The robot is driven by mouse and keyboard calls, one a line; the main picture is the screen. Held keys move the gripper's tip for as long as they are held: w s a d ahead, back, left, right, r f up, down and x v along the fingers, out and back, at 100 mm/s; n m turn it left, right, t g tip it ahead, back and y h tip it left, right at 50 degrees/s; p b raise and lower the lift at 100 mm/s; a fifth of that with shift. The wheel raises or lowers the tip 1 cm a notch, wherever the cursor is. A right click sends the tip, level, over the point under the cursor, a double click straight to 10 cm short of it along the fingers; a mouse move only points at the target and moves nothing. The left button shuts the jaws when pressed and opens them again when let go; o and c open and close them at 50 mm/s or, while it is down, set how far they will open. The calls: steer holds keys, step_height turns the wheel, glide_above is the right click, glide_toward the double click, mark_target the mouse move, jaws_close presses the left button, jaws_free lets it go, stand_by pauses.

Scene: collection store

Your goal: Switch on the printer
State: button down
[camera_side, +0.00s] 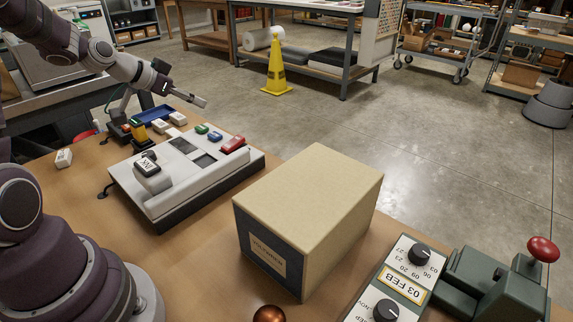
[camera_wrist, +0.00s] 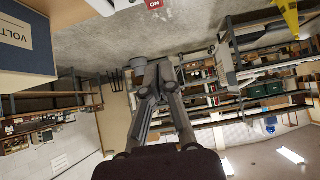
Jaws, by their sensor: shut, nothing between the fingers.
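The printer is a low white and grey machine (camera_side: 165,195) on the brown table in the side view. A red switch (camera_side: 232,145) sits at its far right corner, beside small green and blue parts. My gripper (camera_side: 203,103) is shut and empty, up beyond the printer's far side and apart from the switch. Its fingers (camera_wrist: 163,72) point away from the switch toward the room in the wrist view.
A tan box with a dark blue front (camera_side: 315,200) stands right of the printer; it also shows in the wrist view (camera_wrist: 25,38). A date stamp unit (camera_side: 405,275) and a green press with a red knob (camera_side: 490,275) stand at front right.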

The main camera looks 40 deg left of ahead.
steer(key=shift+s+a+f+t, duration=0.1)
steer(key=shift+s+f+t, duration=0.45)
steer(key=shift+t, duration=0.05)
glide_above(234, 141)
steer(key=f, duration=0.5)
steer(key=shift+s+f, duration=0.35)
steer(key=shift+s, duration=0.05)
steer(key=f, duration=0.2)
steer(key=shift+w+f, duration=0.25)
steer(key=shift+f, duration=0.1)
steer(key=shift+w+f, duration=0.1)
steer(key=shift+f, duration=0.5)
